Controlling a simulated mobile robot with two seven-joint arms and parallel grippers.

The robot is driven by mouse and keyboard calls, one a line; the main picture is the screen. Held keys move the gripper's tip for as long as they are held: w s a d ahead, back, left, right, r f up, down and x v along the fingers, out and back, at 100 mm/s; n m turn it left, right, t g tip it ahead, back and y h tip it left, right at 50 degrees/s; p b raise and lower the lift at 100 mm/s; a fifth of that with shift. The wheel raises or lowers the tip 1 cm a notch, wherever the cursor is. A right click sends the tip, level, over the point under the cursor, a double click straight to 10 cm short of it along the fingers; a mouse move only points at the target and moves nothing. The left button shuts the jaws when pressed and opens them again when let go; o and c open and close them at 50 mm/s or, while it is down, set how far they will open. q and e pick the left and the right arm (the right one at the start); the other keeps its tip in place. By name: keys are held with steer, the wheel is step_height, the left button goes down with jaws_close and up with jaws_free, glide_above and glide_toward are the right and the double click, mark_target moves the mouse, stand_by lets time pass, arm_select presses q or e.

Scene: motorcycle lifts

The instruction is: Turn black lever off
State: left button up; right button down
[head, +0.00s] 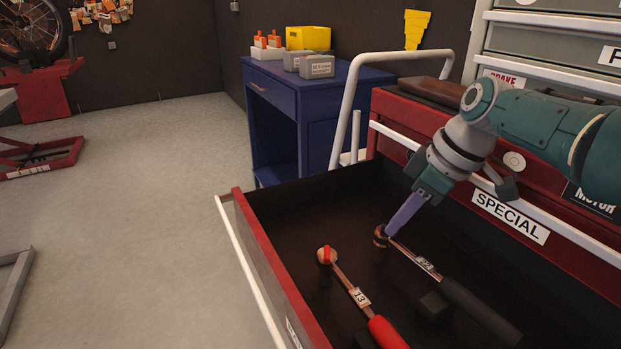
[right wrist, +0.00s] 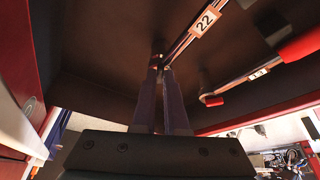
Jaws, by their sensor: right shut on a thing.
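A wrench (head: 425,265) with a black handle and a label reading 22 lies in the open drawer. Its round head (head: 381,237) is at the upper left end. My right gripper (head: 388,231) reaches down from the right, with its fingertips at that head. In the right wrist view the gripper (right wrist: 160,68) has its fingers close together at the head end of the wrench (right wrist: 190,36). It is shut on the small black lever there, which the fingertips mostly hide. My left gripper is out of view.
A second wrench (head: 345,281), with a red handle, a red lever on its head and label 13, lies left of the first. The drawer's red left wall (head: 276,262) and the SPECIAL front panel (head: 509,217) border the space. A blue cabinet (head: 287,120) stands behind.

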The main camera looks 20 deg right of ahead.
stand_by(0.4)
steer(key=c, duration=0.9)
jaws_free()
steer(key=shift+c, duration=0.2)
steer(key=shift+r, duration=0.1)
steer(key=p+v, duration=0.5)
steer(key=v, duration=0.4)
steer(key=shift+s+d+r, duration=0.2)
steer(key=shift+r, duration=0.1)
